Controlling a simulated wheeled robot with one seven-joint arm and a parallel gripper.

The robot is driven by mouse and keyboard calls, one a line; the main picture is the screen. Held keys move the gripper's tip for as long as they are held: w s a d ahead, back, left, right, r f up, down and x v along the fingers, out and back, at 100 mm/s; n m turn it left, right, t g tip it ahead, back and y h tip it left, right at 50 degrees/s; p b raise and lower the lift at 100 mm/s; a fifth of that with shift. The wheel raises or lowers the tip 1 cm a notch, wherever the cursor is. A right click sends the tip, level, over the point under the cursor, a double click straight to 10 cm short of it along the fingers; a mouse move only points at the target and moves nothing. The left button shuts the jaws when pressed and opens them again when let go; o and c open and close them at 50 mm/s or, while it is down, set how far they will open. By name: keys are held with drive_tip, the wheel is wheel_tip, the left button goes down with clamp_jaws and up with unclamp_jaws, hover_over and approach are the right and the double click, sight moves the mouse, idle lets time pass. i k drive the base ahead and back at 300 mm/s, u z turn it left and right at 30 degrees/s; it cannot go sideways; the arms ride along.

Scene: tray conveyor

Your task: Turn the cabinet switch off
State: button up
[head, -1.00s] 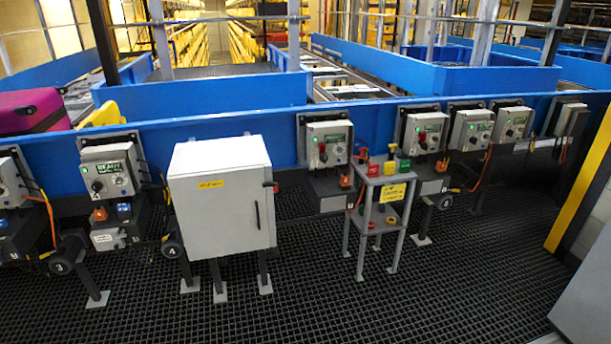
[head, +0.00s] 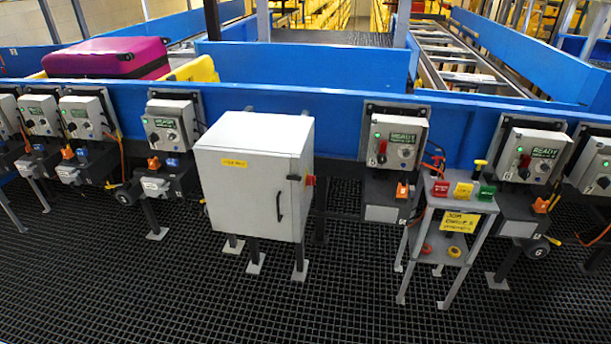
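The grey cabinet (head: 245,195) stands on short legs on the dark grid floor, in front of the blue conveyor wall. Its door is closed, with a yellow label (head: 233,163) near the top and a dark upright handle (head: 280,205). A small red switch (head: 309,181) sits on the cabinet's right side, near the front edge. It is seen edge-on and too small to read its position. My gripper is not in view.
Several grey control boxes line the blue wall (head: 340,135). A grey stand (head: 447,222) with red, yellow and green blocks is right of the cabinet. A purple suitcase (head: 108,58) lies behind the wall. The grid floor (head: 330,310) in front is clear.

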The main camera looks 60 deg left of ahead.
sight(311, 178)
drive_tip(key=u, duration=0.5)
drive_tip(key=i, duration=0.85)
drive_tip(key=u, duration=1.55)
drive_tip(key=i, duration=0.8)
drive_tip(key=u, duration=4.2)
drive_tip(key=k, duration=1.05)
drive_tip(key=z, duration=1.7)
